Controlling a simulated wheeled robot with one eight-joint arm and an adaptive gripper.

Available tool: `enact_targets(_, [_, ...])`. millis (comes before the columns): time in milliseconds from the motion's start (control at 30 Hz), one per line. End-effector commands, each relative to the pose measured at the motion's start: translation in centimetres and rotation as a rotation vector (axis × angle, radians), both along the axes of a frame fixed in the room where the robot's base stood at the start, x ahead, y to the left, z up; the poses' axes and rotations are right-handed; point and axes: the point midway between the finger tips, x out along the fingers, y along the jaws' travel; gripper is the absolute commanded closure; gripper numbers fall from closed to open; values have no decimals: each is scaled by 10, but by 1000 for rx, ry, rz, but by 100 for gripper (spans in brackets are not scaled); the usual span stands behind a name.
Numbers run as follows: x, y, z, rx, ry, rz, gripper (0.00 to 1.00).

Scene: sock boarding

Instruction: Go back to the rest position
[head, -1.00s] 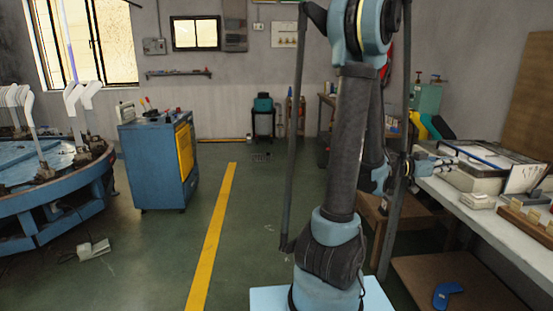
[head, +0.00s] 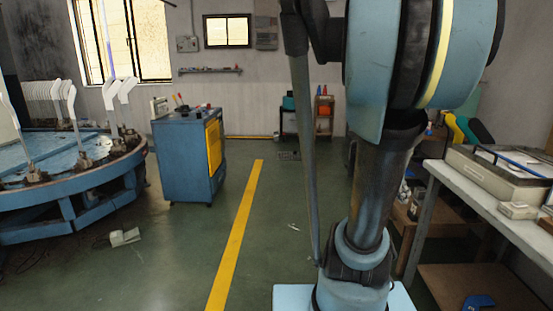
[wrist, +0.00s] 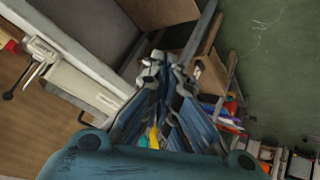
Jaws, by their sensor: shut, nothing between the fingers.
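My gripper (wrist: 168,68) shows in the wrist view with its two fingers shut and nothing between them. It hangs over a stretch of floor beside a bench and a pile of clutter. In the head view my arm rises at the right of centre, its upper joint large and close to the camera. The gripper cannot be made out there, as the arm hides that area.
A grey-topped workbench (head: 478,198) with a flat box (head: 500,175) stands close at the right. A blue cabinet (head: 185,160) and a round blue sock-boarding machine (head: 60,215) with upright white forms stand left.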

Motion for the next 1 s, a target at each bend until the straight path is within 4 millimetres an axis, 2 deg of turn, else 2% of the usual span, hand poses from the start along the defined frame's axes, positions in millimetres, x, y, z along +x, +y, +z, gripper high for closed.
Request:
enact_targets(33, [-3,18,-6,37,25,51,100])
enact_targets(233, [-20,87,-29,194,138,270,100])
enact_targets(400, [-42,146,-45,322,226,480,100])
enact_targets(600, [-70,203,-57,445,304,709,100])
enact_targets(700, [-79,220,-60,481,325,785,100])
enact_targets(800, [-85,229,-61,502,337,828,100])
enact_targets(1000, [-87,232,-61,509,342,843,100])
